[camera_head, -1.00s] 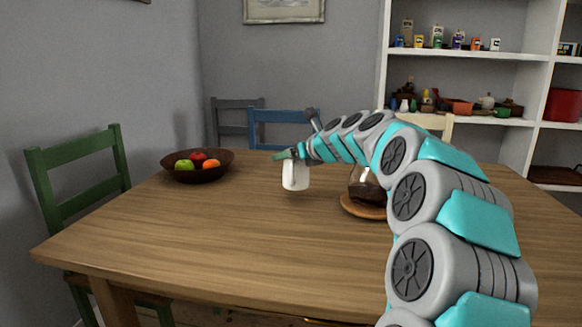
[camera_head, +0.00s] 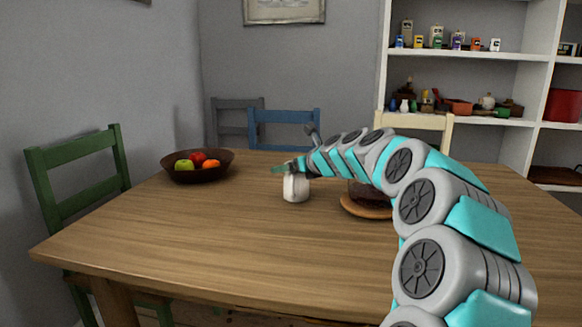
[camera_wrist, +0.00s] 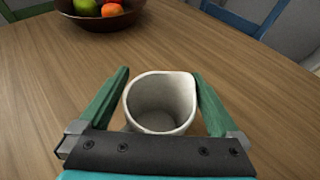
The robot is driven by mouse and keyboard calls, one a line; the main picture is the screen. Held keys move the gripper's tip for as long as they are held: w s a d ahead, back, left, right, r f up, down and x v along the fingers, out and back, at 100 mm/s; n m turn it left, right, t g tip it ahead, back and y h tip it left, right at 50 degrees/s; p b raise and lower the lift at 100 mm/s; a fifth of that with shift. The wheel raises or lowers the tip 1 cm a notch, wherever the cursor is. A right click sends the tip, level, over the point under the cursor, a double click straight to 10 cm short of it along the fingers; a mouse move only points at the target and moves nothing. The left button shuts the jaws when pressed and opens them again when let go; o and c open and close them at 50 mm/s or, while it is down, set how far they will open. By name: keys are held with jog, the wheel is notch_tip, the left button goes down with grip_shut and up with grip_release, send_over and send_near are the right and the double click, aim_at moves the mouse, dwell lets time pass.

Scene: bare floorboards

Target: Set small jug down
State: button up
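The small jug (camera_head: 296,188) is white and upright, at the middle of the wooden table (camera_head: 210,235). In the wrist view the jug (camera_wrist: 160,103) is seen from above, its mouth open and its inside empty. My gripper (camera_head: 290,168) is at the jug's upper part, with one green finger on each side. In the wrist view the fingers of my gripper (camera_wrist: 162,75) lie close against the jug's sides. The jug's base is at or very near the tabletop; whether it touches cannot be told for sure.
A dark bowl with fruit (camera_head: 173,172) stands at the back left of the table. A round wooden board (camera_head: 352,208) with a dark-filled pot (camera_head: 366,192), partly hidden by my arm, is just right of the jug. The table's front and left are clear.

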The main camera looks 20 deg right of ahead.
jog(key=shift+s+r, duration=0.1)
jog(key=shift+r, duration=0.05)
jog(key=v, duration=1.1)
jog(key=shift+s+r, duration=0.2)
jog(key=shift+s, duration=0.15)
jog(key=shift+s+d, duration=0.1)
